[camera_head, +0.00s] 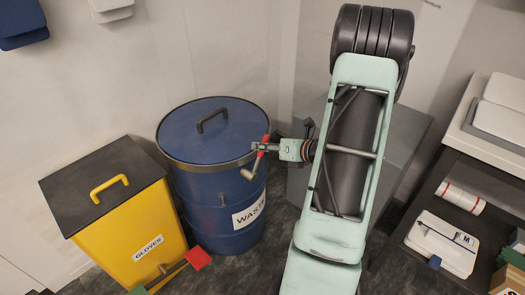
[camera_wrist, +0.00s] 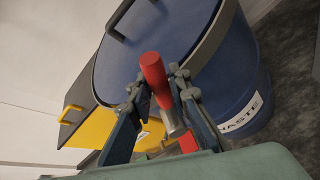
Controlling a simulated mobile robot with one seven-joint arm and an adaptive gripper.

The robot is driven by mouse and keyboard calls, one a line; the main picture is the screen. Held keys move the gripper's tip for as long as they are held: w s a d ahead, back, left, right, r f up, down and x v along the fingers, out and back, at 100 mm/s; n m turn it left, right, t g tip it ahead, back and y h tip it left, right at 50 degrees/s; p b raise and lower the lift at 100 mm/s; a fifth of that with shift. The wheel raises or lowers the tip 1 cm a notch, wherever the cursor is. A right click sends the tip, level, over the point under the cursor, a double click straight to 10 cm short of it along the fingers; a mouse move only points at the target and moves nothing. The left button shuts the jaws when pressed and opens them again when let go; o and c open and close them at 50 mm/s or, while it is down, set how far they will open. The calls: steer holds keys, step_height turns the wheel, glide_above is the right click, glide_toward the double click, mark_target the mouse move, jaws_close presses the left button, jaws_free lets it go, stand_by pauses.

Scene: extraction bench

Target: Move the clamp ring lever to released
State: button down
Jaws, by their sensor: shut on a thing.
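The blue waste drum (camera_head: 217,205) stands upright with a flat blue lid (camera_head: 190,130) on top. A metal clamp ring (camera_head: 197,165) runs around the lid's rim, and its dark band also shows in the wrist view (camera_wrist: 209,45). The clamp ring lever, with a red grip (camera_wrist: 153,73) and a metal shank (camera_wrist: 172,118), is at the drum's right side in the head view. My gripper (camera_head: 264,146) is at that side of the rim, with its fingers (camera_wrist: 158,88) closed around the lever from both sides. The lever's joint to the ring is hidden.
A yellow gloves bin (camera_head: 140,235) with a dark lid stands left of the drum. A grey box (camera_head: 385,145) stands behind my arm, and a dark shelf unit (camera_head: 455,190) is at right.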

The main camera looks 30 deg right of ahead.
steer(key=shift+s+a+r+n+h+b, duration=0.15)
steer(key=shift+a+r+n+h+b, duration=0.1)
steer(key=shift+a+n+h+b, duration=0.35)
steer(key=shift+s+a+r+n+h+b, duration=0.15)
steer(key=shift+a+r+n+h+b, duration=0.2)
steer(key=shift+a+b, duration=0.45)
steer(key=shift+f, duration=0.1)
steer(key=c, duration=1.8)
jaws_free()
steer(key=shift+o, duration=0.2)
steer(key=shift+s+d, duration=0.1)
steer(key=v, duration=1.2)
steer(key=shift+f, duration=0.2)
